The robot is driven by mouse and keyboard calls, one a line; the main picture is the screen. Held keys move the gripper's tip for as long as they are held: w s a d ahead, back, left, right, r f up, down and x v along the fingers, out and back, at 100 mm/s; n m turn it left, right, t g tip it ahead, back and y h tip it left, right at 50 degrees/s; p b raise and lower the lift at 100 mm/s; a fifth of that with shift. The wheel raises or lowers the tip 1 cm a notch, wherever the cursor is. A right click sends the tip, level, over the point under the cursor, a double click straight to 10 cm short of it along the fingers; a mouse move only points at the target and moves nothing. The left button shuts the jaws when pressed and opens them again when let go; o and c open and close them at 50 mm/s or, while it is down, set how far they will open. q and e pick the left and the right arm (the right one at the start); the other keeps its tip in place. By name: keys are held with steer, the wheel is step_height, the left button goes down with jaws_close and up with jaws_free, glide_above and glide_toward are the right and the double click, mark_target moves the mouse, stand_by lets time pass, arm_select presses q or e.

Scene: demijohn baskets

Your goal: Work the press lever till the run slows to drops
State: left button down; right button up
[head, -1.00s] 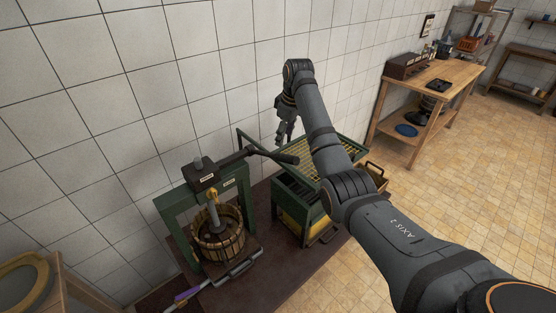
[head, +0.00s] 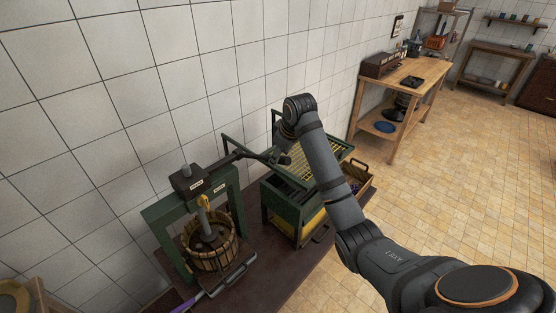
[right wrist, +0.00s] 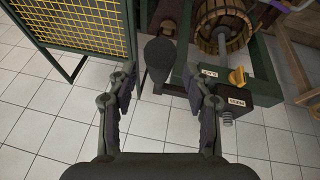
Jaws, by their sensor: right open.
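The press (head: 190,222) stands on a dark bench, with a green frame and a slatted wooden basket (head: 208,256). Its dark lever (head: 243,153) reaches right from the black head block (head: 188,181). My right gripper (head: 279,158) is at the lever's far end, partly hidden by my arm. In the right wrist view it is open, and the lever's thick dark grip (right wrist: 160,58) lies between the fingertips, with gaps either side. A purple streak (head: 184,306) shows on a pale channel below the basket; whether it runs or drips I cannot tell. My left gripper is not in view.
A green stand with a yellow grid top (head: 300,170) is just right of the lever, close to my right arm. A wooden crate (head: 362,188) with dark contents stands beyond it. A wooden table (head: 415,85) is farther back. The tiled floor at right is clear.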

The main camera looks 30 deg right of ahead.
steer(key=shift+p+x, duration=0.4)
steer(key=shift+x, duration=1.45)
steer(key=shift+s, duration=0.1)
jaws_close()
